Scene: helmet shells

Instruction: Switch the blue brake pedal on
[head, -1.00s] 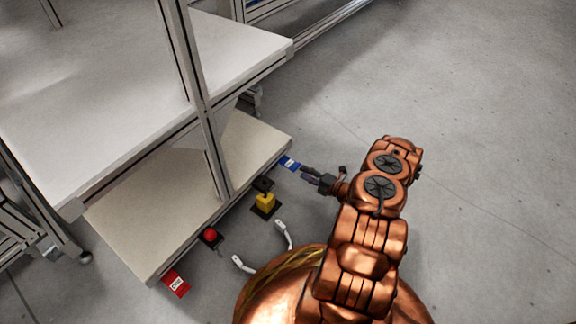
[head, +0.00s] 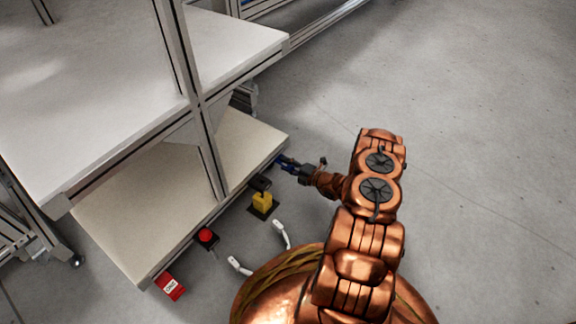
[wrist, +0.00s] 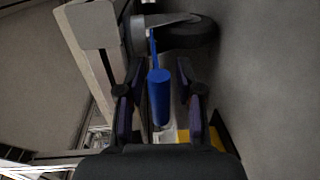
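The blue pedal (wrist: 159,98) shows in the wrist view as a blue cylinder on a thin blue rod. It lies between the two fingers of my gripper (wrist: 161,103), with a visible gap on either side. The fingers are apart, and no grip on the pedal shows. In the head view my gripper (head: 285,161) is at the right end of the low shelf's front edge. There it largely covers a small blue patch, and I cannot make out the pedal apart from the fingers.
A dark caster wheel (wrist: 185,34) is beyond the pedal. The floor (head: 480,150) to the right is clear.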

